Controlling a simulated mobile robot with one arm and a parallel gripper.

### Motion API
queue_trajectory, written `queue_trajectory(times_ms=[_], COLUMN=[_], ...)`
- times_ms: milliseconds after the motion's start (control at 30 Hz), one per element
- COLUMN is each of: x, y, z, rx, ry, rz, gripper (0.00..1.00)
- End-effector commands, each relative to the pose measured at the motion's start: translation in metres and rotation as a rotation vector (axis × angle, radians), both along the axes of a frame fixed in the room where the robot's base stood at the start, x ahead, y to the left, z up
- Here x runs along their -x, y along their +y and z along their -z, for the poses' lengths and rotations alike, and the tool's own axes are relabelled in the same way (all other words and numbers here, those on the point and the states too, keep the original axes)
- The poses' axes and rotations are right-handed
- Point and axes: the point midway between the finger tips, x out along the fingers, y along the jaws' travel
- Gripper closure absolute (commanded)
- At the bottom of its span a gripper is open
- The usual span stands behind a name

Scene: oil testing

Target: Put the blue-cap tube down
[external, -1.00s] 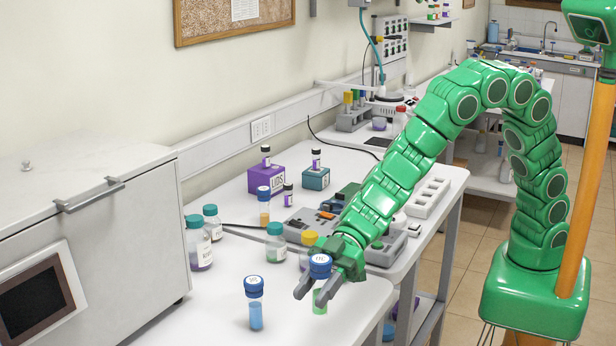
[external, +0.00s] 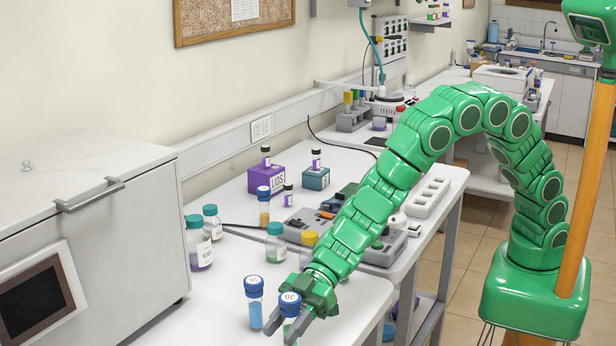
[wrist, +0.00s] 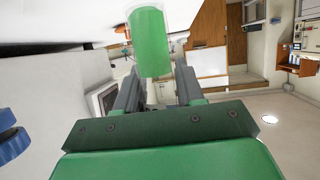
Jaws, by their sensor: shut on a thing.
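My gripper (external: 286,325) is shut on the blue-cap tube (external: 290,303), which holds green liquid and is upright over the front part of the near white table (external: 200,318). The fingers hide much of its body, and I cannot tell whether its bottom touches the table. In the wrist view the tube's green body (wrist: 151,42) shows between the fingertips of my gripper (wrist: 158,84). A second blue-capped tube with blue liquid (external: 255,312) stands upright just left of the held one.
Teal-capped bottles (external: 199,244) (external: 276,244) and a yellow-capped bottle (external: 308,242) stand farther back. A white boxy machine (external: 90,235) fills the left side. The tabletop between the machine and the tubes is clear. The table's front right edge is close to my gripper.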

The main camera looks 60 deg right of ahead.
Motion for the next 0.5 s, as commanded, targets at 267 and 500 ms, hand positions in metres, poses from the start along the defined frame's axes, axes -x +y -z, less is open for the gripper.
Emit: queue_trajectory(times_ms=[267, 500], x=[-0.001, -0.001], y=[0.002, 0.002], z=[0.033, 0.034], rx=[0.002, 0.001], ry=[0.005, 0.000], rz=[0.000, -0.001], gripper=[0.94, 0.94])
